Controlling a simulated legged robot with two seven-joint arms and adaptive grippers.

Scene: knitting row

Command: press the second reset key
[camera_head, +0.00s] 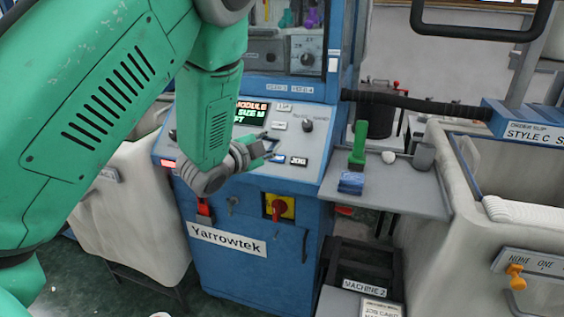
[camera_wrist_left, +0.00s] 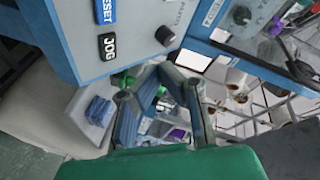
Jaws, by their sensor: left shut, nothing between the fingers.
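My left gripper (camera_head: 268,148) is shut and empty, just above the sloped control panel of the blue machine (camera_head: 245,262). In the head view its fingertips are close to a blue key (camera_head: 279,159), and contact cannot be told. A black key (camera_head: 298,161) sits right of it. In the left wrist view the blue key reads RESET (camera_wrist_left: 105,10) and the black key reads JOG (camera_wrist_left: 107,46). The closed fingertips (camera_wrist_left: 163,70) there appear apart from both keys. My arm hides part of the panel. My right gripper is not in view.
A dark knob (camera_head: 307,126) stands on the panel, and a red switch on a yellow plate (camera_head: 279,207) is on the front. A grey shelf (camera_head: 400,192) to the right holds a green-handled brush (camera_head: 358,145) and blue pads (camera_head: 351,183). A fabric bin (camera_head: 465,235) stands further right.

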